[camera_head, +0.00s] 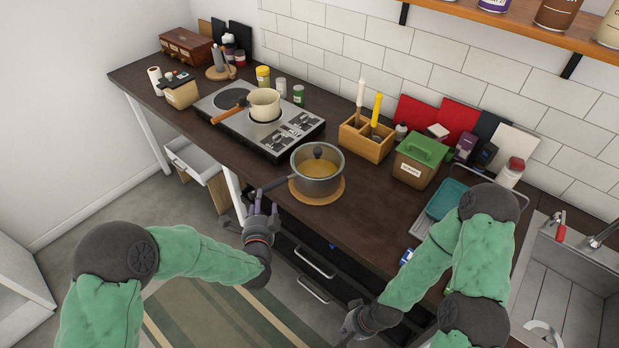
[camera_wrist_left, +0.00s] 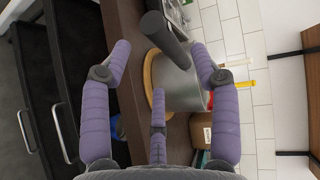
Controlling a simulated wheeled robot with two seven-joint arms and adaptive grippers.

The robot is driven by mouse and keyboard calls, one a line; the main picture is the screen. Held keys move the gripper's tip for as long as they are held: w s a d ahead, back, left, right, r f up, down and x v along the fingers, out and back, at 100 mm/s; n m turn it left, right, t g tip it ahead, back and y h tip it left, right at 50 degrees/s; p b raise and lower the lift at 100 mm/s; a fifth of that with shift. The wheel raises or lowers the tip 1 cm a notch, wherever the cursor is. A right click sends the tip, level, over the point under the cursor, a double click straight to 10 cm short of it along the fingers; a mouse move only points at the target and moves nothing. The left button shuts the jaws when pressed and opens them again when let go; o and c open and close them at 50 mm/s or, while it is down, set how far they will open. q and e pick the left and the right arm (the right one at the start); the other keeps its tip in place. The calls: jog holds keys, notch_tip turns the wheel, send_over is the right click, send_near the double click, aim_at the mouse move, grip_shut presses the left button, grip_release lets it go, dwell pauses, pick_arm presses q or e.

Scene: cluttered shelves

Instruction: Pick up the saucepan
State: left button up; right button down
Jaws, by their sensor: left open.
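A grey saucepan (camera_head: 317,178) with a glass lid and a dark handle (camera_head: 281,182) stands on a round wooden trivet (camera_head: 330,199) near the counter's front edge. Its handle points left and forward. My left gripper (camera_head: 262,204) is open just in front of the handle end, below it in the head view. In the left wrist view the handle (camera_wrist_left: 165,28) lies ahead, between the purple fingers of my left gripper (camera_wrist_left: 160,66), with no clear contact. A cream pan (camera_head: 264,104) sits on the stove. My right gripper (camera_head: 352,322) hangs low by the counter front; its fingers are unclear.
The stove (camera_head: 258,128) lies behind and left of the saucepan. A wooden utensil box (camera_head: 365,143) and a green-lidded box (camera_head: 420,160) stand behind and right. A teal dish rack (camera_head: 437,207) is near the sink (camera_head: 567,280). Drawers with handles (camera_head: 314,263) lie under the counter.

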pick_arm(q)
jog(key=x, duration=0.1)
jog(key=b+x, duration=0.1)
jog(key=x, duration=0.2)
jog(key=shift+w+a, duration=0.3)
jog(key=shift+a, duration=0.1)
jog(key=shift+w+b, duration=0.3)
jog(key=shift+w, duration=0.15)
grip_shut()
jog(key=shift+w+a+r, duration=0.1)
jog(key=shift+w+r, duration=0.05)
jog(key=shift+r, duration=0.2)
